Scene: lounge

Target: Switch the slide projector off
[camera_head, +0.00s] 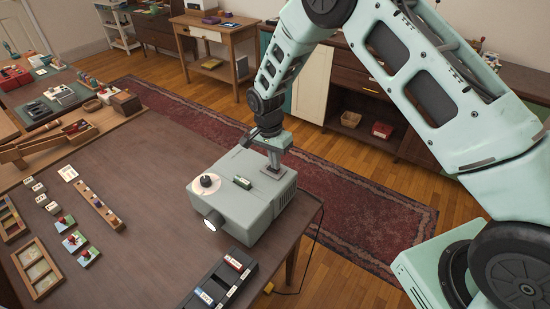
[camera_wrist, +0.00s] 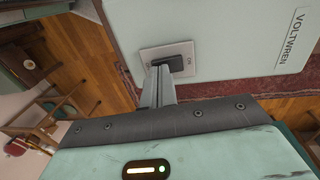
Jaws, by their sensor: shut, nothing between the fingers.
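The slide projector (camera_head: 240,212) is a grey box on the brown table, with a round white dial with a black knob and a small green piece on top. Its lens (camera_head: 211,221) at the front left glows bright white. My gripper (camera_head: 275,168) is shut and empty, at the projector's back right top corner. In the wrist view the projector's pale panel (camera_wrist: 225,25) bears the name VOLTWREN and a light switch plate (camera_wrist: 150,54) with a black switch (camera_wrist: 176,64). My shut fingertips (camera_wrist: 160,73) are right at the switch, touching it or nearly so. The switch's tilt is hard to tell.
The table (camera_head: 150,180) holds a dark slide tray (camera_head: 220,285) in front of the projector, plus wooden frames and small blocks on the left. A cable hangs off the right edge. A red rug (camera_head: 345,210) lies behind, with cabinets beyond.

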